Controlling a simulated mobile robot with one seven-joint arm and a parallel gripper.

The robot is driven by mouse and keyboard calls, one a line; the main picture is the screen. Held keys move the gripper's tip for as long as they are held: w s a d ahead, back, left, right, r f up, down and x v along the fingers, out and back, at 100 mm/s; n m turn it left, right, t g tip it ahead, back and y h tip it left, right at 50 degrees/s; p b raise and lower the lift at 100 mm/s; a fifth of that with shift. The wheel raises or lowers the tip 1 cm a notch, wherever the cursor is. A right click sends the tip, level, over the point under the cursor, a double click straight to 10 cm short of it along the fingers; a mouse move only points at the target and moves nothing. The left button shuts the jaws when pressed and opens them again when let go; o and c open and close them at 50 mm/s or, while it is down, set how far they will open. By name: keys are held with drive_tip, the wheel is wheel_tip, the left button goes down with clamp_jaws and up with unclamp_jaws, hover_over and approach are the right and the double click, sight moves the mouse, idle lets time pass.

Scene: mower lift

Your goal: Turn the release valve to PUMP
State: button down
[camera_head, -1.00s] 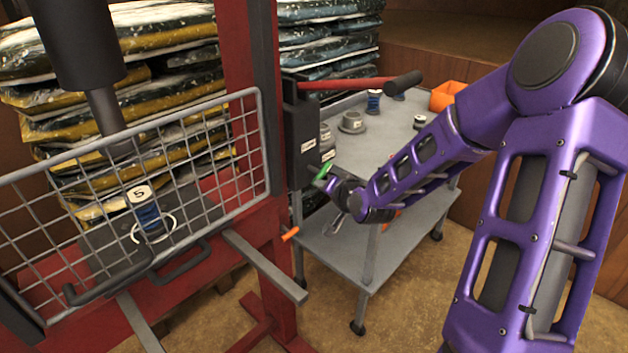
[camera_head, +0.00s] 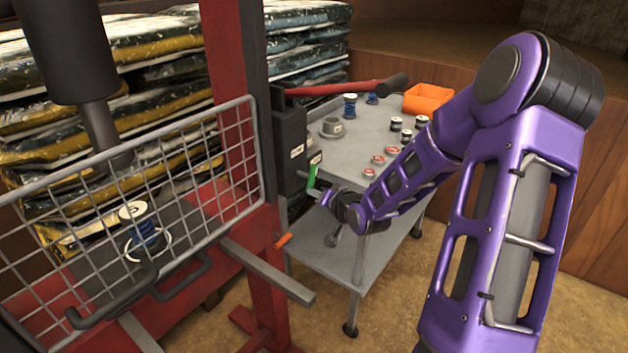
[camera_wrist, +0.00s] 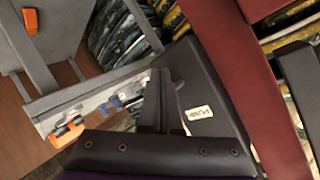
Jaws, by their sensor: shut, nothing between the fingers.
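The dark pump housing (camera_head: 290,140) is fixed to the red press frame and carries small white labels. One label (camera_wrist: 199,113) reads PUMP, upside down, in the wrist view. A small green lever (camera_head: 312,176), apparently the valve handle, stands nearly upright at the housing's lower right edge. My gripper (camera_head: 324,194) is just right of and below the green lever; I cannot tell whether they touch. In the wrist view my gripper (camera_wrist: 160,78) is shut with nothing between its fingers, in front of the housing and beside the PUMP label. The lever is not clearly visible there.
A red pump handle (camera_head: 340,87) with a black grip extends above the housing. A grey cart (camera_head: 345,155) behind holds spools, small cans and an orange bin (camera_head: 428,98). A wire guard (camera_head: 190,150) and a grey bar (camera_head: 265,272) stick out at left.

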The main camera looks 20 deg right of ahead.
drive_tip(key=shift+w+d+f, duration=0.15)
drive_tip(key=shift+w+f, duration=0.05)
drive_tip(key=shift+f, duration=0.15)
idle(0.5)
drive_tip(key=shift+r+p, duration=0.15)
drive_tip(key=shift+p, duration=0.15)
drive_tip(key=shift+w+r+p, duration=0.1)
drive_tip(key=shift+r+p, duration=0.5)
drive_tip(key=shift+r, duration=0.15)
drive_tip(key=shift+f, duration=0.1)
